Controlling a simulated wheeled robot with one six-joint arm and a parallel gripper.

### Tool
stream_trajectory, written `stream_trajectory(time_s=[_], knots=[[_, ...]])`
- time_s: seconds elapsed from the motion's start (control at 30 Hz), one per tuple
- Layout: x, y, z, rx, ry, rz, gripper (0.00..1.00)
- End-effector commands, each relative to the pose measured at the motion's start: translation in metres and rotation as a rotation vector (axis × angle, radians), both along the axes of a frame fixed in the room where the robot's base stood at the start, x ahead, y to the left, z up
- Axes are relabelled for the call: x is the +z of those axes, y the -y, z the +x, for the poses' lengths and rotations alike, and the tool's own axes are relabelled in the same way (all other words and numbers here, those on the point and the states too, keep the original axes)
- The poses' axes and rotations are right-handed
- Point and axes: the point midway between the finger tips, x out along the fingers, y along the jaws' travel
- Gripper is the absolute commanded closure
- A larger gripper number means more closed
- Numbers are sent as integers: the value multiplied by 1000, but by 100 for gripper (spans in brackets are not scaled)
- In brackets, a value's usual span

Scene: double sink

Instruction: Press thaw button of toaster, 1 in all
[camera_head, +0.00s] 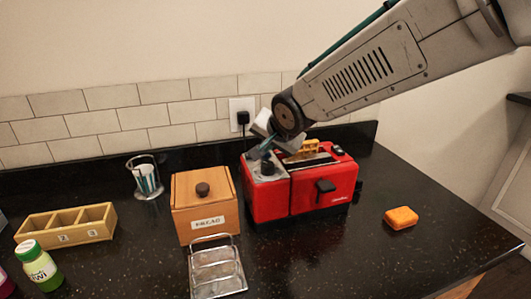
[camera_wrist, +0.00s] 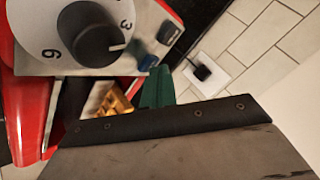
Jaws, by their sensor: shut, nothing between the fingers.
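The red toaster (camera_head: 300,190) stands on the dark counter with its grey control panel at its left end. In the wrist view the panel (camera_wrist: 45,68) carries a large black dial (camera_wrist: 97,38), a blue button (camera_wrist: 147,62) and a dark button (camera_wrist: 172,32). I cannot read any label that tells which is the thaw button. My gripper (camera_head: 266,146) is shut and empty, tilted down over the panel. Its green fingertips (camera_wrist: 158,88) appear close beside the blue button; I cannot tell if they touch it. A golden slice (camera_wrist: 114,104) shows in the toaster slot.
A glass (camera_head: 146,177) stands behind left. An orange sponge-like block (camera_head: 401,217) lies right. A plugged outlet (camera_head: 242,117) is on the wall behind.

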Motion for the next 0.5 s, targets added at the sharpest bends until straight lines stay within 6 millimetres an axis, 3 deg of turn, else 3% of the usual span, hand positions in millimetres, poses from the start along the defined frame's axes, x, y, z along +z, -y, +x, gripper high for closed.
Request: stream_trajectory(time_s=[0.2, 0.5], knots=[[12, 0, 0, 1, 2, 1, 100], [13, 0, 0, 0, 0, 1, 100]])
